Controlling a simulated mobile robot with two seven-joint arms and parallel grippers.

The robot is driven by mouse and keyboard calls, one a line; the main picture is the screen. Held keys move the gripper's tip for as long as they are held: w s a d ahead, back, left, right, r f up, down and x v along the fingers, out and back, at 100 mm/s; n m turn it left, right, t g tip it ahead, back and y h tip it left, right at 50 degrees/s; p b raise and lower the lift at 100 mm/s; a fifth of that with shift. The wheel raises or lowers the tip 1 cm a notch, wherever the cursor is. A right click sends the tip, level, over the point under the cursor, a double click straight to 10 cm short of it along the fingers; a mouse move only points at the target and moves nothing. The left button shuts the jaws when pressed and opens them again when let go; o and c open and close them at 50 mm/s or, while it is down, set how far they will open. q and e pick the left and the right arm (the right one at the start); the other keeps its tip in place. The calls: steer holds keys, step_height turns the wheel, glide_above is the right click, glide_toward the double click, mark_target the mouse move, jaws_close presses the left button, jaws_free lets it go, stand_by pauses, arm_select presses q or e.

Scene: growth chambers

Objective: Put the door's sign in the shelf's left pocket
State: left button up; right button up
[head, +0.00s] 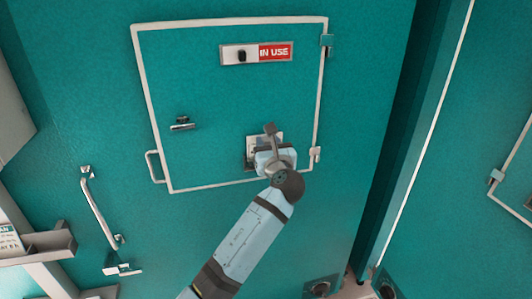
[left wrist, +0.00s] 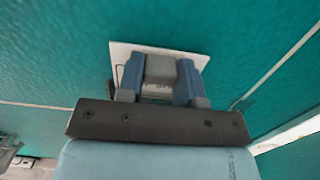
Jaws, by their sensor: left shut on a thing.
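The door's sign (head: 250,142) is a pale card low on the right part of the teal hatch door (head: 215,90), mostly hidden behind my left gripper. My left gripper (head: 268,154) is shut on it. In the left wrist view the white sign (left wrist: 119,54) shows behind and around the fingers of the gripper (left wrist: 160,75), with dark print partly covered. I cannot tell whether the sign still touches the door. A grey shelf (head: 45,243) with a card marked "AN" (head: 10,240) is cut off at the left edge; its pockets are not clear. My right gripper is not in view.
The hatch has an "IN USE" slider (head: 256,53) at the top, a small latch (head: 182,124) and a side handle (head: 154,167). A long metal handle (head: 100,215) stands out between the hatch and the shelf. Another teal chamber (head: 490,150) is at the right.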

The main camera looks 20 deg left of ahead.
arm_select(q)
steer(key=shift+r, duration=0.15)
steer(key=shift+r, duration=1.35)
steer(key=shift+s+d, duration=0.1)
steer(key=v, duration=0.9)
steer(key=shift+s+d, duration=0.25)
steer(key=shift+s, duration=0.1)
stand_by(0.3)
